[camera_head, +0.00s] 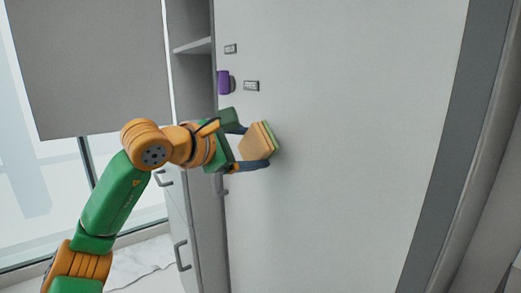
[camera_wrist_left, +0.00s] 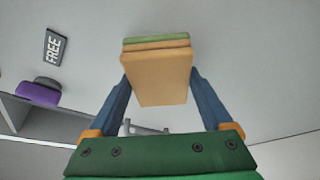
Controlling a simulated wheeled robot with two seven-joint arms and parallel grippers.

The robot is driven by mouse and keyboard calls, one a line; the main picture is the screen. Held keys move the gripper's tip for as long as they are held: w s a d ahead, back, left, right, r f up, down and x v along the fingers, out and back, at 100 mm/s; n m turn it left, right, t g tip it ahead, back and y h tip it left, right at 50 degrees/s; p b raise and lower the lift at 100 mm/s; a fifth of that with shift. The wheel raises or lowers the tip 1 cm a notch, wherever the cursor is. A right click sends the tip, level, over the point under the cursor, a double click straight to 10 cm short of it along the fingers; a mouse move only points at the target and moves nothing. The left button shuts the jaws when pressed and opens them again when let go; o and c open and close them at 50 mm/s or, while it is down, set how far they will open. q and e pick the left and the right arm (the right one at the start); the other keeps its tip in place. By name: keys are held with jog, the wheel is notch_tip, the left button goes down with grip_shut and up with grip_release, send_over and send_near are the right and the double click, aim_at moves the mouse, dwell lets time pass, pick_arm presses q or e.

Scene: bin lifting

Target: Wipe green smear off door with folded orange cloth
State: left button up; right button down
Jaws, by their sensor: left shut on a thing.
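My left gripper (camera_head: 256,147) is shut on the folded orange cloth (camera_head: 252,142), a thick layered block, and holds it at the door's left part. The cloth also shows between the two blue fingers in the left wrist view (camera_wrist_left: 157,78). A green strip (camera_wrist_left: 156,40) runs along the cloth's far face, the same width as the cloth. I cannot tell whether it is a layer of the cloth or part of the smear. The door (camera_head: 340,150) is large and pale grey. No separate green smear shows on its visible surface. Contact between cloth and door is unclear. My right gripper is not in view.
An open shelf (camera_head: 192,45) and cabinets (camera_head: 177,210) with grey handles stand left of the door. The door's right part is clear up to a dark frame (camera_head: 448,130).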

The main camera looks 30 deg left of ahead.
pick_arm(q)
jog(key=shift+s+a+b, duration=0.2)
jog(key=shift+s+a, duration=0.1)
jog(key=shift+s, duration=0.3)
jog(key=shift+s+a+b, duration=0.15)
jog(key=shift+s+a, duration=0.1)
jog(key=shift+s, duration=0.35)
jog(key=shift+s+a, duration=0.1)
jog(key=shift+s, duration=0.35)
jog(key=s, duration=0.1)
jog(key=s+a+b, duration=0.1)
jog(key=shift+s+a, duration=0.1)
jog(key=shift+s, duration=0.25)
